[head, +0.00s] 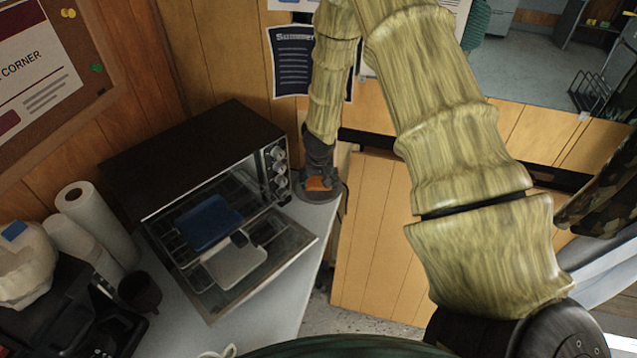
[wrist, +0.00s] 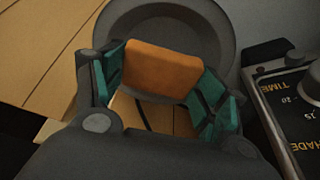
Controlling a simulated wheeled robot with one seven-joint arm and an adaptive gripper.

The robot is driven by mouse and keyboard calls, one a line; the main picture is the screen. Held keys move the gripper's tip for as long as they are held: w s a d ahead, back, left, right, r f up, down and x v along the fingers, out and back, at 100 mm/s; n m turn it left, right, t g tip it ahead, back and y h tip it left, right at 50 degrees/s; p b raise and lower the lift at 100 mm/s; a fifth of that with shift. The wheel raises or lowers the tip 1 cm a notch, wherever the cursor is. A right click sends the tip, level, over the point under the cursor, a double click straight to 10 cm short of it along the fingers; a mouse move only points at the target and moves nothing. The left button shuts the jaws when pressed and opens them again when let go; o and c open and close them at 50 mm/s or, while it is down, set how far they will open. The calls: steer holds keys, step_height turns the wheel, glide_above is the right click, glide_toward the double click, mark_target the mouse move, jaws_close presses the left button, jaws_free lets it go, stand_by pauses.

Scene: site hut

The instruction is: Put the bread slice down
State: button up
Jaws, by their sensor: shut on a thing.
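The bread slice (wrist: 163,70) is a thick orange-brown piece in the wrist view. My gripper (wrist: 162,82) is shut on it, with teal finger pads at its left and right edges. In the head view the slice (head: 319,184) shows at the end of my arm, by the right end of the counter. A dark grey round dish (wrist: 222,32) lies behind and below the slice in the wrist view. I cannot tell whether the slice touches it.
A toaster oven (head: 200,150) stands just left of my gripper, its door (head: 293,240) open. A blue item (head: 208,222) and a pale item (head: 238,262) are at its opening. The counter (head: 285,310) ends close by on the right. Paper rolls (head: 100,220) stand at left.

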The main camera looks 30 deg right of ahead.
mark_target(318, 184)
steer(key=shift+x, duration=1.05)
steer(key=shift+s+a, duration=0.15)
steer(key=shift+s, duration=0.05)
steer(key=shift+s+f, duration=0.1)
steer(key=shift+f, duration=0.25)
steer(key=o, duration=0.9)
steer(key=shift+f, duration=0.1)
steer(key=shift+c, duration=0.2)
steer(key=shift+o, duration=0.3)
steer(key=shift+f, duration=0.15)
steer(key=shift+r, duration=0.2)
